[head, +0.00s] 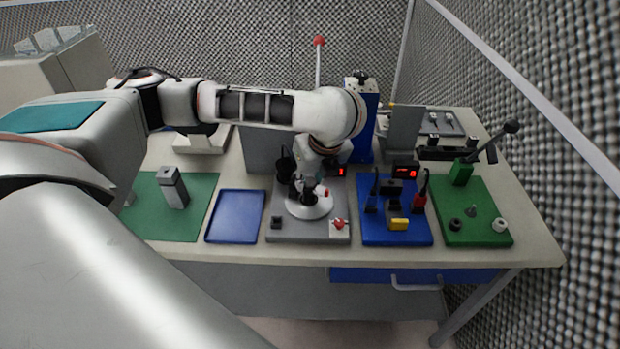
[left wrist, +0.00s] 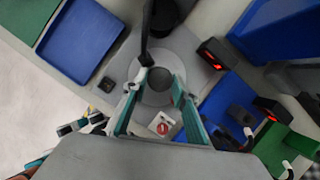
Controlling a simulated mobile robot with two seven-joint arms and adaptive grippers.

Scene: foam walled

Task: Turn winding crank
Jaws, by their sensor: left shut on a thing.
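The winding crank's round white disc (head: 318,210) sits on a grey base plate (head: 285,234) in the middle of the table. My left gripper (head: 309,192) reaches down over the disc and is shut on part of the crank; the wrist and fingers hide most of the grip in the head view. In the left wrist view the two teal fingers (left wrist: 158,92) stand on either side of a dark round knob (left wrist: 160,79) above the pale disc (left wrist: 151,98). The exact contact is hard to see.
A red button (head: 339,224) is on the base's front right corner. A blue tray (head: 236,216) lies left, and a blue plate (head: 372,237) with plugs stands right. A green plate (head: 487,236) with a black-knobbed lever is farther right. Foam walls stand behind and right.

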